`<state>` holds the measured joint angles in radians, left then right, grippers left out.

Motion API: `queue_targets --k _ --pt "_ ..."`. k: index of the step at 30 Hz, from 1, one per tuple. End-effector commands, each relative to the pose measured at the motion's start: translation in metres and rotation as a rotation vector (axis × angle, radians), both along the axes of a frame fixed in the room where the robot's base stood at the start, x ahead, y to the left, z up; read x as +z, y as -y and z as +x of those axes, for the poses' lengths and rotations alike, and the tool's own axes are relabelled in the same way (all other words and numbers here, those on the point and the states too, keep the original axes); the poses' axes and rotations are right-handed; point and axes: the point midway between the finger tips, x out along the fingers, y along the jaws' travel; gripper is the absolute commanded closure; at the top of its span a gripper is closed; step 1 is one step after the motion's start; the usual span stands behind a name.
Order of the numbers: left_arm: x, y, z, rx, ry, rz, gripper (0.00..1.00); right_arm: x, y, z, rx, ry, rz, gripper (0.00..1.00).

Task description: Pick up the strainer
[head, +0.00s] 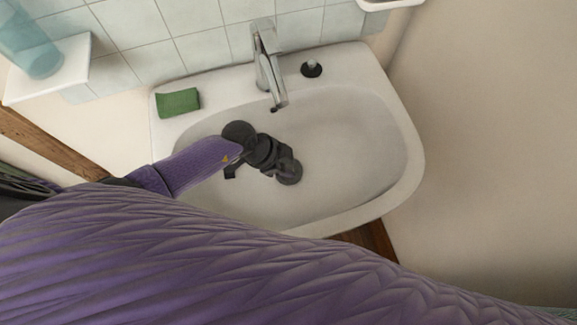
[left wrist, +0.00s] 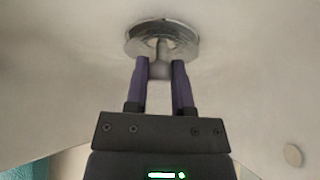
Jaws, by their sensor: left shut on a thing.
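The strainer (left wrist: 140,45) is a round, shiny metal disc with a raised knob at its middle, in the left wrist view. My left gripper (left wrist: 161,68) is shut on this knob, one purple finger on each side. The disc lies just beyond the fingertips against the pale basin; I cannot tell whether it rests on the basin or is held off it. In the head view my left wrist and gripper (head: 290,174) reach down into the sink bowl, and they hide the strainer. My right gripper is in neither view.
The white sink (head: 345,140) has a chrome tap (head: 268,62) at its back. A green sponge (head: 178,102) and a small dark stopper (head: 311,69) sit on its rim. A blue bottle (head: 28,45) stands on a white shelf (head: 50,78). The bowl's right side is clear.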

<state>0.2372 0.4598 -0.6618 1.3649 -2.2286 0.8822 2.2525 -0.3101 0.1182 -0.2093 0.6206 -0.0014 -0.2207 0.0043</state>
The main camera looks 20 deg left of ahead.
Motion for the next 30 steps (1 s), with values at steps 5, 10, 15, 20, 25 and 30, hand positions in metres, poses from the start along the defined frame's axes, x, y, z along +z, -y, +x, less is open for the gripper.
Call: queue_targets --k 5,10,15,20,25,30 --pt "0.003 0.0 0.0 0.0 0.0 0.0 1.0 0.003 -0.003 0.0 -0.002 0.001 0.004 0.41" --pt "0.015 -0.007 -0.003 0.002 -0.002 0.001 1.0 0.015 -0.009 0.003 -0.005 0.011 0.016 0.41" --pt "0.014 -0.036 -0.015 0.003 -0.003 0.003 1.0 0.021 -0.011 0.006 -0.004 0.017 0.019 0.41" --pt "0.054 -0.037 -0.015 -0.001 0.005 0.0 1.0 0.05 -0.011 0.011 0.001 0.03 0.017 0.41" --pt "0.1 -0.037 -0.015 -0.001 0.006 -0.001 1.0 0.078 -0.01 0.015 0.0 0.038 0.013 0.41" --pt "0.137 -0.037 -0.015 -0.001 0.003 0.0 1.0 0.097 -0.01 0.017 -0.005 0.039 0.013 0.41"
